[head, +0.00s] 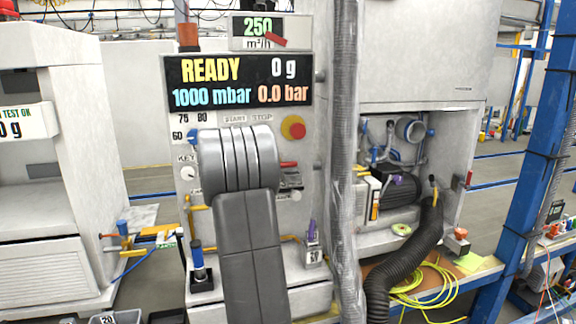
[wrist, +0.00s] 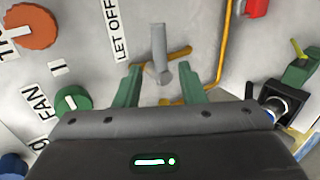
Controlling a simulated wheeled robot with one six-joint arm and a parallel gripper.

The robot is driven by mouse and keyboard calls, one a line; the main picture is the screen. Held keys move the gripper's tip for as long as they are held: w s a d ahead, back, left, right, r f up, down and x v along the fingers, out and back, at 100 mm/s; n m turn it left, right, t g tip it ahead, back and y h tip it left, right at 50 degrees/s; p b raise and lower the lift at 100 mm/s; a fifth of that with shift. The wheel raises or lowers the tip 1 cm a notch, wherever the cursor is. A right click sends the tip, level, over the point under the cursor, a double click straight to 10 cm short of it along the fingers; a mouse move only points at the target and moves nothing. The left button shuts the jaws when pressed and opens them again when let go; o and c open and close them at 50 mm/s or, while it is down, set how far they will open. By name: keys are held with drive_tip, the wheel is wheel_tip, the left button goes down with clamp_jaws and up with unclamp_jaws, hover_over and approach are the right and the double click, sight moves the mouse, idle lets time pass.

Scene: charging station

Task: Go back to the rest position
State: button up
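My gripper (wrist: 160,68) shows in the wrist view with its two green fingers spread apart. A grey lever (wrist: 158,45) on a yellow pipe stands upright in the picture between and beyond the fingertips, beside the "LET OFF" label (wrist: 117,30). Gaps show on both sides of the lever, and the fingers do not close on it. How far the lever stands from the fingertips is hard to tell. In the head view my grey arm reaches up in front of the control panel (head: 180,122), and my gripper is hidden behind it.
The panel display (head: 238,82) reads READY, 0 g, 1000 mbar and 0.0 bar. A grey vertical hose (head: 344,150) runs close right of my arm. A black hose (head: 405,262) and a yellow cable (head: 425,290) lie further right. A green knob (wrist: 72,101) is left of the fingers.

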drive_tip(key=x, duration=0.6)
drive_tip(key=shift+w+a+f, duration=0.15)
drive_tip(key=shift+w, duration=0.1)
drive_tip(key=shift+s+m+y+p, duration=0.1)
drive_tip(key=shift+m+y+p, duration=0.35)
drive_tip(key=shift+p, duration=0.25)
drive_tip(key=shift+f+m+g+y+p, duration=0.3)
drive_tip(key=shift+f+m+y, duration=0.2)
drive_tip(key=shift+m+y, duration=0.4)
